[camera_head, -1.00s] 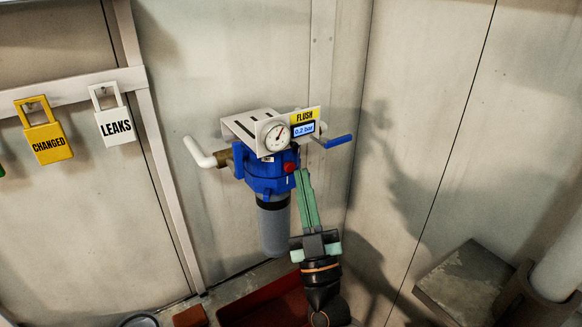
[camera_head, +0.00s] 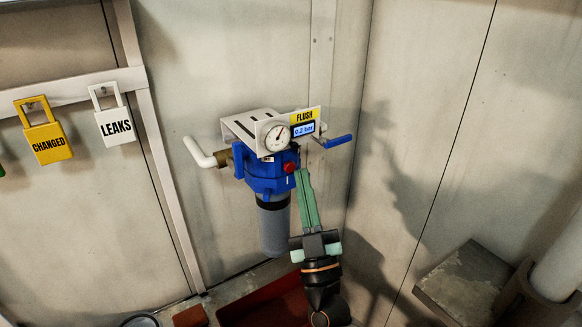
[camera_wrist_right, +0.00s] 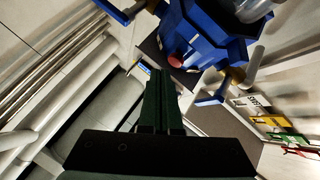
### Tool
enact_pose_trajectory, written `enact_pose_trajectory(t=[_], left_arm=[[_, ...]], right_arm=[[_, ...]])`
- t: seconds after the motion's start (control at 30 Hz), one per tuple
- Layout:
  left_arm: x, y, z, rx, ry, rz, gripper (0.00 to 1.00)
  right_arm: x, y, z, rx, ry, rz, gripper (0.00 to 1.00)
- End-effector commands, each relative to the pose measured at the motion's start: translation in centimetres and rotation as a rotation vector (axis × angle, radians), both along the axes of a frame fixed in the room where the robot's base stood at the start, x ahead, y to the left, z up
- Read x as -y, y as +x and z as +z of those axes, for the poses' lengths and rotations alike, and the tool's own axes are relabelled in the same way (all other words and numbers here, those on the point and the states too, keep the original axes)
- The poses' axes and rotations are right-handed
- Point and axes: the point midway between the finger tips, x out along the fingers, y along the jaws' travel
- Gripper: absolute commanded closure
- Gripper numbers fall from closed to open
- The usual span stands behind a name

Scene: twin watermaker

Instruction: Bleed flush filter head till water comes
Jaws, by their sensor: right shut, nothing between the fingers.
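The flush filter head (camera_head: 268,172) is a blue housing on the back wall with a grey bowl (camera_head: 273,225) below it. A red button (camera_head: 289,167) sits on its right front side. A round gauge (camera_head: 277,136) and a small display reading 0.2 bar (camera_head: 304,128) are above it. My right gripper (camera_head: 302,173) is shut and empty, its tips just below and right of the red button. In the right wrist view the closed fingers (camera_wrist_right: 160,72) point toward the red button (camera_wrist_right: 174,60) on the blue head (camera_wrist_right: 205,40); contact cannot be told. No water shows. My left gripper is out of view.
A blue-handled lever (camera_head: 338,141) sticks out right of the head, and a white pipe (camera_head: 198,153) bends out left. A red tray (camera_head: 262,304) lies below. A yellow CHANGED tag (camera_head: 48,143) and white LEAKS tag (camera_head: 115,127) hang left. A grey block (camera_head: 465,285) stands right.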

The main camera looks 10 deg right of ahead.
Motion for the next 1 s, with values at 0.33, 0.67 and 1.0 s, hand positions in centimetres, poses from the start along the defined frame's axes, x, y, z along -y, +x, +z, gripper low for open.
enact_pose_trajectory(t=[0.33,0.67,1.0], left_arm=[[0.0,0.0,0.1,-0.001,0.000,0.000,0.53],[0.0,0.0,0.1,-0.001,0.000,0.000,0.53],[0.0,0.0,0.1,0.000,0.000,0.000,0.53]], right_arm=[[-0.3,0.7,0.0,-0.001,0.001,-0.001,1.00],[-0.3,0.8,0.0,0.000,0.000,0.000,1.00],[-0.4,1.1,0.0,0.000,0.000,0.000,1.00]])
